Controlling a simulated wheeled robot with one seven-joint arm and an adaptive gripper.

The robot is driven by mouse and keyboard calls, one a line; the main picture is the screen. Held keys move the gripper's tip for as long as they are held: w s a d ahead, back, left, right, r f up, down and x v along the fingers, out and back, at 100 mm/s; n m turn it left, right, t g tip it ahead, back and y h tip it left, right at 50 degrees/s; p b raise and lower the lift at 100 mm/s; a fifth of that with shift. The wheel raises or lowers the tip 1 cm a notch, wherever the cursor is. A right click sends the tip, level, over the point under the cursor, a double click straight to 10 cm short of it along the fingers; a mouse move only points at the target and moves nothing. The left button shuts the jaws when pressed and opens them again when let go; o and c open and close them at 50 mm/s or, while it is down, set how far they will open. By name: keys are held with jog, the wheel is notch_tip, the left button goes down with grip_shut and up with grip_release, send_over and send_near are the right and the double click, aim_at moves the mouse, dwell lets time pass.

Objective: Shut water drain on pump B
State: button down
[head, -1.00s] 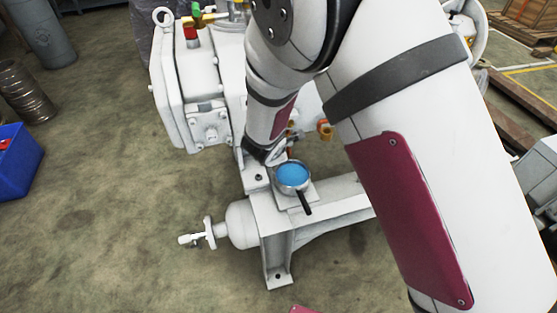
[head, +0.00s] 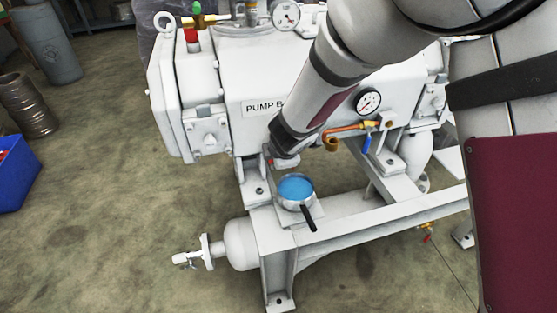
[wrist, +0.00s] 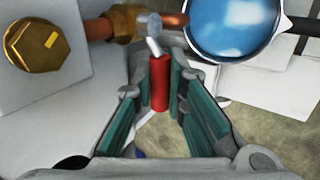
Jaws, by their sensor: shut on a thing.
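Pump B (head: 262,105) is a large white machine with its name on the front. A red valve handle (wrist: 159,84) with a pale stem is between the fingers of my gripper (wrist: 165,76) in the wrist view. My gripper is shut on it, below a copper pipe with a brass fitting (wrist: 36,45). In the head view my arm reaches down to the pump's lower front, and only a small red bit (head: 270,162) shows there. The fingers are mostly hidden. A pan of blue water (head: 297,188) stands just right of and below my gripper; it also shows in the wrist view (wrist: 230,22).
The pan's black handle points toward the front, over the white frame (head: 345,225). A second copper pipe with a blue-handled valve (head: 366,144) is to the right. A white valve (head: 190,259) sticks out at lower left. A blue bin (head: 15,165) stands far left; floor between is clear.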

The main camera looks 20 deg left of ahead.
jog(key=c, duration=1.6)
grip_release()
jog(key=shift+v, duration=5.95)
